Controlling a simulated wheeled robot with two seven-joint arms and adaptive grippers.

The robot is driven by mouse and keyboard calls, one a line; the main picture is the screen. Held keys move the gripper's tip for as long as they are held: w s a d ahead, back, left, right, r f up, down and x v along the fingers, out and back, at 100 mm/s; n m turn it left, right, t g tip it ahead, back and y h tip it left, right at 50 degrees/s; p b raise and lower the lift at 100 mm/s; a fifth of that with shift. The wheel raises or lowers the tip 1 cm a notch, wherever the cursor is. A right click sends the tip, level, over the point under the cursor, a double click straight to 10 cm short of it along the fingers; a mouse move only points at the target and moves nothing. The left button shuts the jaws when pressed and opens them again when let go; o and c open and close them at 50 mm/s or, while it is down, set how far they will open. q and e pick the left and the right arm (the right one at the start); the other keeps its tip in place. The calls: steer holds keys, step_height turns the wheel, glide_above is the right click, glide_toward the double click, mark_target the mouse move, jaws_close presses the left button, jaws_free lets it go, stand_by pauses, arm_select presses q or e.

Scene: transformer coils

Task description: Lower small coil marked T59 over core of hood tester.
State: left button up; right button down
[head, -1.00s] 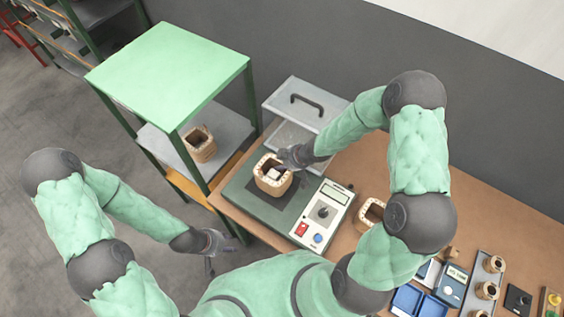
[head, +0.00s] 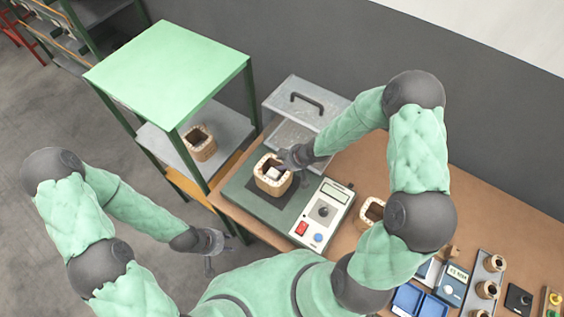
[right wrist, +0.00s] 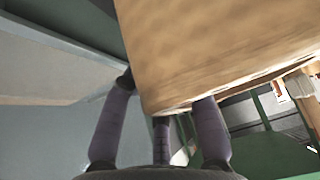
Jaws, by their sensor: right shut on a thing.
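A tan square coil (head: 265,184) sits at the hood tester, with a pale block, the core (head: 275,173), showing inside its opening. From above I cannot tell how far down around the core it is, and its T59 mark is not readable. My right gripper (head: 291,160) is shut on the coil's far right wall. In the right wrist view the coil (right wrist: 220,50) fills the top, with the fingers (right wrist: 160,115) at its lower edge. The hood tester (head: 243,193) has a green base and a light control panel. My left gripper (head: 213,250) looks open and empty, away from the table.
The tester's grey hood (head: 300,105) with a black handle stands raised behind the coil. Another coil (head: 201,145) is on the shelf under the green-topped rack (head: 170,65). One more coil (head: 371,211) stands right of the panel.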

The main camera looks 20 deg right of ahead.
steer(key=shift+f, duration=0.1)
steer(key=shift+f+b, duration=0.75)
